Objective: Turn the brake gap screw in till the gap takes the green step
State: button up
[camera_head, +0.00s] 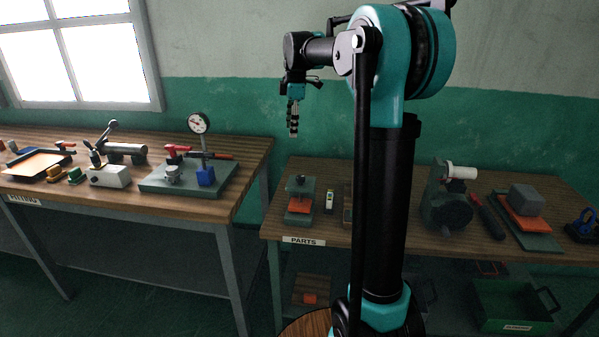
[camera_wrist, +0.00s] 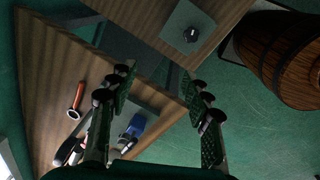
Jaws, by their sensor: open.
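My gripper (camera_head: 293,118) hangs from the raised arm, in the air above the gap between the two benches, fingers pointing down. In the wrist view its two fingers (camera_wrist: 163,80) are spread, with nothing between them. I cannot single out the brake gap screw or a green step for sure. A dark upright fixture (camera_head: 300,205) with a black knob on top and an orange block low down stands at the left of the parts bench. A small white, yellow and black piece (camera_head: 329,201) stands beside it. A grey-green motor-like unit (camera_head: 447,208) stands right of my column.
The fitting bench (camera_head: 232,207) on the left holds a green plate (camera_head: 150,187) with a dial gauge (camera_head: 199,124) and a blue block (camera_head: 206,176). The parts bench (camera_head: 280,224) also holds a grey block (camera_head: 526,199) on orange. My column hides its middle. A green crate (camera_head: 515,310) is below.

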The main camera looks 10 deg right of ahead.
jog(key=s+d+g, duration=0.1)
jog(key=s+d, duration=0.1)
jog(key=s, duration=0.2)
send_near(300, 176)
jog(key=shift+h, duration=0.4)
jog(key=f, duration=0.8)
jog(key=shift+a+f, duration=0.3)
jog(key=shift+f, duration=0.05)
grip_shut()
jog(key=shift+m, duration=0.4)
